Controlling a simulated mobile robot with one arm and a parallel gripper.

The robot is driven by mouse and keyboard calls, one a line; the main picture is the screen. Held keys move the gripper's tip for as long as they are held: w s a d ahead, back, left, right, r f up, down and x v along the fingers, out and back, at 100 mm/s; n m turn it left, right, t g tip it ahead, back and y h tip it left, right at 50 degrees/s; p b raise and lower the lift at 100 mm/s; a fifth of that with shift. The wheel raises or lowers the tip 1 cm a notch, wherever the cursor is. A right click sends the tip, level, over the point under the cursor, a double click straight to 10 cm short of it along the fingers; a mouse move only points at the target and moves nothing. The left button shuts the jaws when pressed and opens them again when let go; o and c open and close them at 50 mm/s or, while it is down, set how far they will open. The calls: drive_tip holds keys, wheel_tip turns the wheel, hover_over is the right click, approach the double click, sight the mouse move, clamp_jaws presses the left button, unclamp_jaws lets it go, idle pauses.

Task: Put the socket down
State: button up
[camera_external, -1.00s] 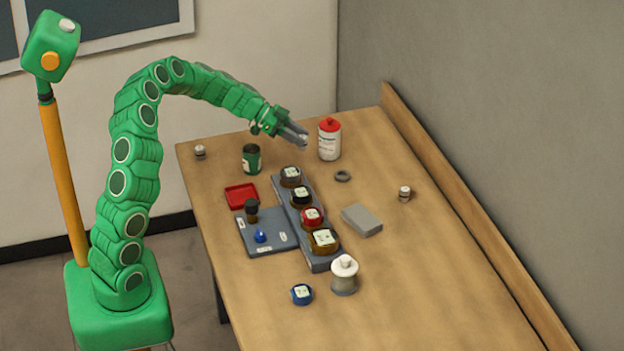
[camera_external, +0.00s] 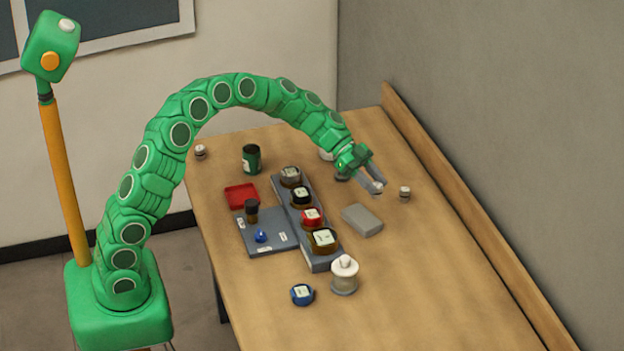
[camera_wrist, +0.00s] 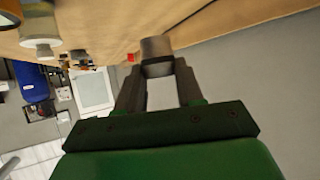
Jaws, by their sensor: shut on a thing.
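My gripper (camera_external: 371,184) reaches over the right part of the wooden table and is shut. A small grey cylindrical socket (camera_wrist: 156,47) sits between its fingertips in the wrist view. In the external view the socket is a tiny pale shape (camera_external: 377,187) at the fingertips. I cannot tell its exact height above the table.
A small metal piece (camera_external: 404,193) stands just right of the fingertips. A grey block (camera_external: 362,220) lies below them. A row of lidded jars in a grey rack (camera_external: 325,262), a pump bottle (camera_external: 344,276) and a blue-lidded jar (camera_external: 301,295) stand further left. The table's lower right (camera_external: 440,290) is clear.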

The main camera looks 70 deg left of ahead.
drive_tip(key=shift+w+a+f, duration=0.1)
drive_tip(key=shift+w+f, duration=1.55)
drive_tip(key=shift+w, duration=0.7)
drive_tip(key=shift+w+a+f, duration=0.1)
drive_tip(key=shift+w+f, duration=1.6)
drive_tip(key=shift+w, duration=0.65)
drive_tip(key=shift+w+a+f, duration=0.1)
drive_tip(key=shift+w+f, duration=1.55)
drive_tip(key=shift+w, duration=0.7)
drive_tip(key=shift+f, duration=1.4)
drive_tip(key=shift+f, duration=0.1)
drive_tip(key=o, duration=1.1)
drive_tip(key=shift+o, duration=0.2)
drive_tip(key=shift+s+a+r, duration=0.15)
drive_tip(key=shift+r, duration=0.1)
drive_tip(key=v, duration=1.1)
drive_tip(key=shift+a, duration=0.2)
